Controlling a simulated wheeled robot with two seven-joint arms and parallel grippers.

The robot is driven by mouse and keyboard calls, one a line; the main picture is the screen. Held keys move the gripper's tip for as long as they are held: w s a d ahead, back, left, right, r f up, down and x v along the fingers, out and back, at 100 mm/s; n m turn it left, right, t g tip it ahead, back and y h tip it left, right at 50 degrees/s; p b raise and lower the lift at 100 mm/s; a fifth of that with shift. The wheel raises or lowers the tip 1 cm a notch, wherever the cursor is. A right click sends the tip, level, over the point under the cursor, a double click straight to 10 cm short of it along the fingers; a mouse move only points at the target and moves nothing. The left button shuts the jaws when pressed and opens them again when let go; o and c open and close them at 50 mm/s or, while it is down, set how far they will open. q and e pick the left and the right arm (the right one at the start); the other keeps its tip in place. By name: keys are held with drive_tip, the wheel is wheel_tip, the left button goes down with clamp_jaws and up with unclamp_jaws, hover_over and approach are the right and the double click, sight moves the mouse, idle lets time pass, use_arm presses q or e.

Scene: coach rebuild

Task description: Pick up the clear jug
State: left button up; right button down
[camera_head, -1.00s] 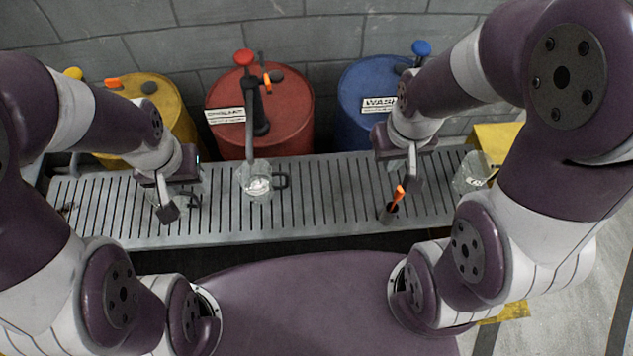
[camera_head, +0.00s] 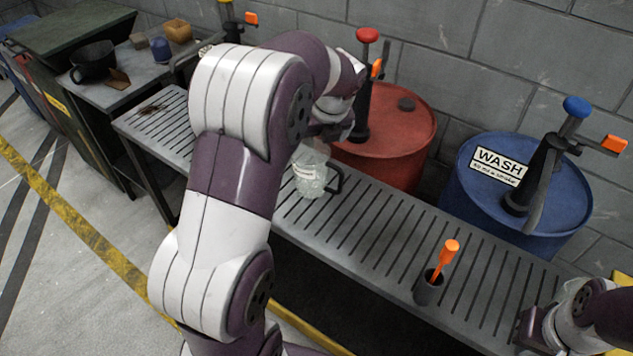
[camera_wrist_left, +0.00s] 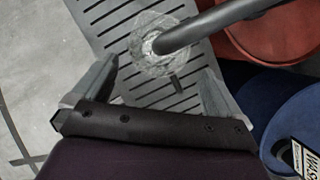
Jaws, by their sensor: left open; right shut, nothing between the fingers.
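The clear jug (camera_head: 310,174) stands upright on the slatted grey bench, in front of the red drum. It has a pale label and a dark handle on its right side. In the left wrist view the jug (camera_wrist_left: 150,45) is beyond my fingertips, partly covered by a dark spout pipe (camera_wrist_left: 215,27). My left gripper (camera_wrist_left: 159,68) is open and empty, and points toward the jug without touching it. In the head view my left arm hides most of that gripper. My right gripper (camera_head: 528,328) is shut and empty at the lower right, far from the jug.
The red drum (camera_head: 390,140) with its pump and the blue WASH drum (camera_head: 505,195) stand behind the bench (camera_head: 345,220). An orange-handled tool (camera_head: 447,258) stands in a dark cup (camera_head: 428,290) on the bench. A side table (camera_head: 118,92) with a dark pot (camera_head: 93,62) is at far left.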

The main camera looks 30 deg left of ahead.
sight(313, 152)
use_arm(q)
drive_tip(key=b+x, duration=0.1)
drive_tip(key=x, duration=0.5)
drive_tip(key=shift+s+f+b, duration=0.1)
drive_tip(key=shift+f+b, duration=0.3)
drive_tip(key=shift+c, duration=0.3)
drive_tip(key=shift+r, duration=0.1)
drive_tip(key=c, duration=1.5)
drive_tip(key=shift+o, duration=0.2)
